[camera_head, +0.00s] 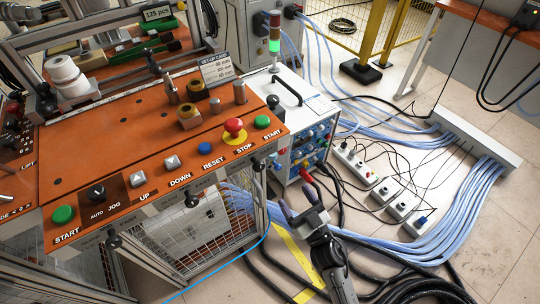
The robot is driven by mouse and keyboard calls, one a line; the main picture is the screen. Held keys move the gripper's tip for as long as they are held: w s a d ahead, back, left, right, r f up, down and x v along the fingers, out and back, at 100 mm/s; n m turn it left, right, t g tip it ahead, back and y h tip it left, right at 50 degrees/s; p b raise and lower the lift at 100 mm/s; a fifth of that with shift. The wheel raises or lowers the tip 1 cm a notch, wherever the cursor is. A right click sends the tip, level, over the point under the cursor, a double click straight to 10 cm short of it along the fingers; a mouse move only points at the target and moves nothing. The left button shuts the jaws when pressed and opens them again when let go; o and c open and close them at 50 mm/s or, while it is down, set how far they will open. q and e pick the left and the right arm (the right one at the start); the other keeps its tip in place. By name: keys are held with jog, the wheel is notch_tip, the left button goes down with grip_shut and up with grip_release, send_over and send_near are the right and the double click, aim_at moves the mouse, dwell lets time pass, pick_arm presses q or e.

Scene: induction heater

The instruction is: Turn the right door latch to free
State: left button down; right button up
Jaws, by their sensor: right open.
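Small black knobs sit along the front edge of the orange-topped bench, above its mesh doors. The rightmost knob (258,164), near the bench's right corner, looks like the right door latch, but its turn position is too small to tell. Another black knob (191,199) sits at the middle and a third (114,240) at the left. My right gripper (297,201) is open and empty, to the right of and below the rightmost knob, apart from the bench. My left gripper is out of view.
The bench top (110,135) carries push buttons and a red emergency stop (234,126). A cabinet with coloured connectors (308,143) stands behind my gripper. Power strips (384,189), blue cables (465,215) and black hoses (290,278) cover the floor at right.

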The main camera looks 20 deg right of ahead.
jog(key=b+x, duration=0.1)
jog(key=x, duration=1.2)
jog(key=shift+w+a+r+m+b, duration=0.2)
jog(key=shift+w+r+m+b, duration=0.05)
jog(key=shift+w+m+b, duration=0.05)
jog(key=c, duration=0.9)
